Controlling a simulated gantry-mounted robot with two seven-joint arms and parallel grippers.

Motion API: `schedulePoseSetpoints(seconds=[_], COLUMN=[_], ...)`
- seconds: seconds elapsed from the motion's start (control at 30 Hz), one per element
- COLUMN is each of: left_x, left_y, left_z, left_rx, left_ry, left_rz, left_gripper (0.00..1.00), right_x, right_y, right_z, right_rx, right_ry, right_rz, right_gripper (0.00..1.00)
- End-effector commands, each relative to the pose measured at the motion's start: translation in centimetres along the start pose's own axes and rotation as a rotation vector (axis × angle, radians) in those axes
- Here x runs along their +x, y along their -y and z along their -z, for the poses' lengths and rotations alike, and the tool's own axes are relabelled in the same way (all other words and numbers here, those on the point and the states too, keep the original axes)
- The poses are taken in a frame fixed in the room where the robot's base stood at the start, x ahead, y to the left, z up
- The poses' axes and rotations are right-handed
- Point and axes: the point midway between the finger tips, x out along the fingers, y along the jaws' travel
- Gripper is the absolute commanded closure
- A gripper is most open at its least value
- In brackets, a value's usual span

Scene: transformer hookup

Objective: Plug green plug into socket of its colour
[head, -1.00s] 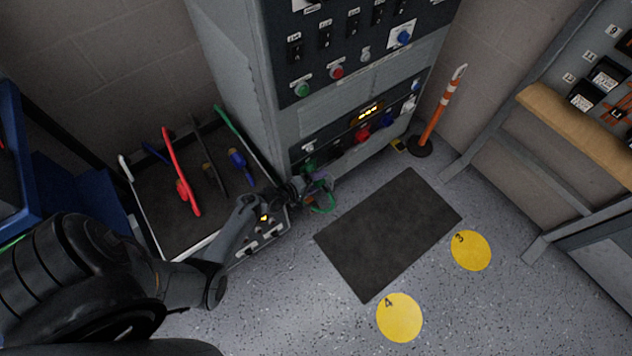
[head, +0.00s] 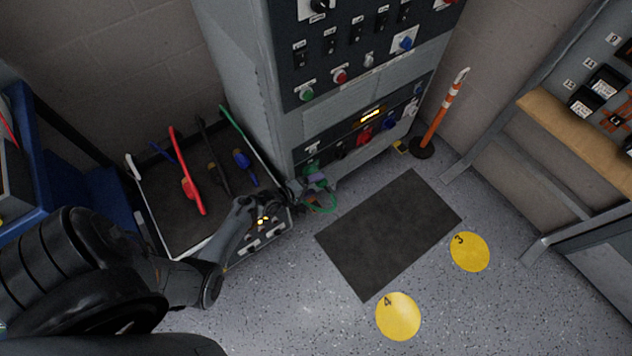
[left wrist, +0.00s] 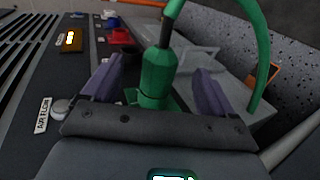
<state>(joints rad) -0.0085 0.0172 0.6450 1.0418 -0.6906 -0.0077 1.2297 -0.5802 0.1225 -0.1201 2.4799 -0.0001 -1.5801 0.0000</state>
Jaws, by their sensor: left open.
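The green plug (left wrist: 157,80) stands at the green socket (left wrist: 147,101) on the cabinet's lower panel in the left wrist view. Its nose appears to be in the socket, though how deep it sits is hidden. A green cable loops from its back end. In the head view the plug (head: 315,170) is small and partly hidden by my gripper. My left gripper (left wrist: 158,85) is open, with one purple-grey finger on each side of the plug and visible gaps to it. It also shows in the head view (head: 312,186). My right gripper is not in view.
Black, red (head: 364,136) and blue (head: 389,122) sockets line the same panel. A tray (head: 181,249) at the left holds red, blue and black plugs with cables. An orange post (head: 442,112) stands right of the cabinet. A dark mat (head: 389,234) lies on clear floor.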

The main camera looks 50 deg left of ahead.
Motion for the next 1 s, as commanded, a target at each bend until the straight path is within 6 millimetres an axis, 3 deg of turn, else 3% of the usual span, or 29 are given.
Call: schedulePoseSetpoints(seconds=[0.6, 1.0], left_x=[-3.7, -4.3], left_y=[-0.2, 0.0], left_z=[0.1, 0.0], left_rx=[0.001, 0.000], left_ry=[0.000, -0.001], left_rz=[0.000, 0.000], left_gripper=[0.13, 0.13], right_x=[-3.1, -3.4], right_y=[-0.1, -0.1], right_z=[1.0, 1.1], right_rx=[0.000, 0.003], right_ry=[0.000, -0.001], right_rz=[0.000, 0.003], right_gripper=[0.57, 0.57])
